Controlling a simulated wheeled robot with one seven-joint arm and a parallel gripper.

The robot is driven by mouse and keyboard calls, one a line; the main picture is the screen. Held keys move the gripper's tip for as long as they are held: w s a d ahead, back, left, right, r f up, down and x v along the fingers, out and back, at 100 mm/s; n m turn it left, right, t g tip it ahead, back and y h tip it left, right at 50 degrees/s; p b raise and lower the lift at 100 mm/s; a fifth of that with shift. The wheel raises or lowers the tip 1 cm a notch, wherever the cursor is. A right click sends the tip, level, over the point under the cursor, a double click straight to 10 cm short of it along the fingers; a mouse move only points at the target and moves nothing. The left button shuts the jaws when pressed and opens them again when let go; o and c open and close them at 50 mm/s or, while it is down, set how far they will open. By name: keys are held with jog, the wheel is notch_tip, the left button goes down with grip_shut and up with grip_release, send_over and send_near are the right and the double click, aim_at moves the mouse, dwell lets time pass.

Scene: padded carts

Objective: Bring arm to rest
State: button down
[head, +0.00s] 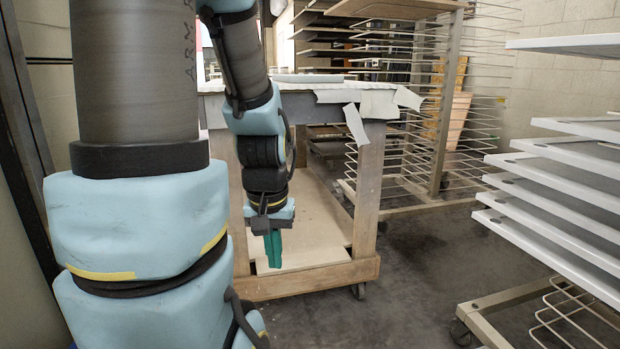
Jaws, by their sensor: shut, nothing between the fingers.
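My arm shows in the head view, with its thick blue and grey links filling the left side. Its far part hangs down in front of a padded cart (300,287). My gripper (274,262) points downward at the end of the arm, with its green fingers together and nothing between them. It hangs in the air in front of the cart's lower shelf. Part of the cart is hidden behind my arm.
The cart's grey top (330,108) has pale strips hanging over its edge. A wire rack (445,110) stands behind it. A rack of white shelves (560,215) juts in at the right. Dark floor (410,285) lies clear between the cart and that rack.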

notch_tip(320, 180, up, 34)
jog(key=p, duration=3.2)
jog(key=shift+f, duration=0.1)
